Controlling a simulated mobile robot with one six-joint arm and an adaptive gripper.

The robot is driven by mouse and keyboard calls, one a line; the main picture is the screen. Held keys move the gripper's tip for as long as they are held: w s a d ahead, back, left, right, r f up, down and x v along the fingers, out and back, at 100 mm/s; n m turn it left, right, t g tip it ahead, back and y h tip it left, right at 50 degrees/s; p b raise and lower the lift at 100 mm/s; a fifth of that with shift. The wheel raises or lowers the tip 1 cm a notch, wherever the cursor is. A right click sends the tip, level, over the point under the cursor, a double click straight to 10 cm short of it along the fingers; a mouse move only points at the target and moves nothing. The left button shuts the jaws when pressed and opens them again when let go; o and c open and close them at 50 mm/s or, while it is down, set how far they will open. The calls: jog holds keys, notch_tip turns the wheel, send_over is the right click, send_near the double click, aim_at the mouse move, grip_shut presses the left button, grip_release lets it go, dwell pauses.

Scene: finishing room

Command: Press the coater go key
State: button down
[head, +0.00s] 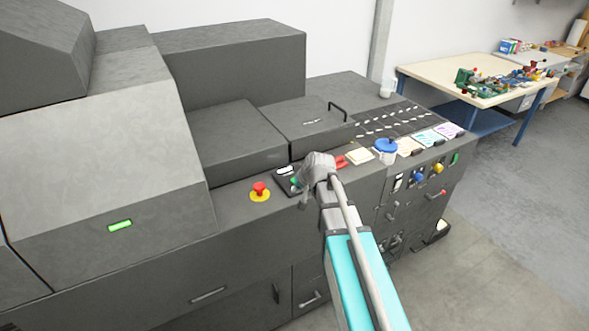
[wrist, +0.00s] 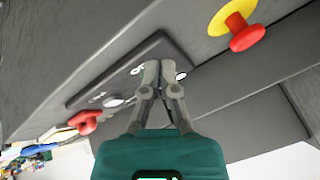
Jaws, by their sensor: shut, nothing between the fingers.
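The dark key panel (head: 281,176) sits on the machine's front ledge, with white markings and a small green key (head: 295,182) beside my gripper. My gripper (head: 304,199) is over the panel's right part and hides some of it. In the wrist view, the closed fingertips (wrist: 160,66) are over the panel (wrist: 90,93), with nothing between them. A pale round key (wrist: 113,102) lies to their left and a white patch (wrist: 181,76) just right. I cannot read which key is go, or tell whether the fingertips touch the panel.
A red mushroom button on a yellow base (head: 260,191) stands left of the panel, close to my gripper. Red parts (head: 355,156), a blue-lidded pot (head: 386,148) and several cards lie to the right. The lidded housing (head: 309,122) rises behind the ledge.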

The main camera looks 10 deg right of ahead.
jog(key=w+d+r+m+t+p, duration=0.1)
jog(key=w+r+p, duration=0.3)
jog(key=w+r, duration=0.4)
jog(key=shift+r+m+t+y, duration=0.3)
jog(key=shift+m+t, duration=0.1)
jog(key=shift+t, duration=0.4)
jog(key=shift+w+d+f, duration=0.1)
jog(key=shift+f, duration=0.15)
notch_tip(320, 180, down, 8)
jog(key=b, duration=0.8)
jog(key=shift+f, duration=0.2)
jog(key=shift+f+b, duration=0.1)
jog(key=shift+b, duration=0.2)
dwell(0.4)
jog(key=shift+f+b, duration=0.3)
